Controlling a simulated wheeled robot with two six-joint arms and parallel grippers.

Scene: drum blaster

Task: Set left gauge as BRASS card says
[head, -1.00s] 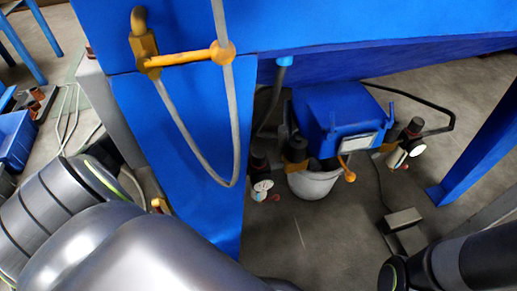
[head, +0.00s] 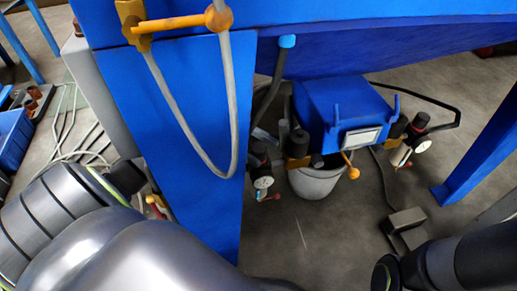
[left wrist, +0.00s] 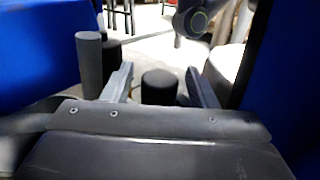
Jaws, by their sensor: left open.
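The left gauge (head: 263,183) is a small white dial below a dark knob, left of the bucket in the head view. Its needle and figures are too small to read. A right gauge (head: 422,145) sits beyond the blue box. A pale card or plate (head: 361,138) is on the box front, its text unreadable; I cannot tell if it is the BRASS card. My right gripper is not seen.
A blue panel (head: 190,120) stands between my left arm and the left gauge. A grey hose (head: 190,130) hangs from a yellow fitting. A grey bucket (head: 316,182) and yellow-handled valve (head: 352,170) are beside the gauge. A foot pedal (head: 406,222) is on the floor.

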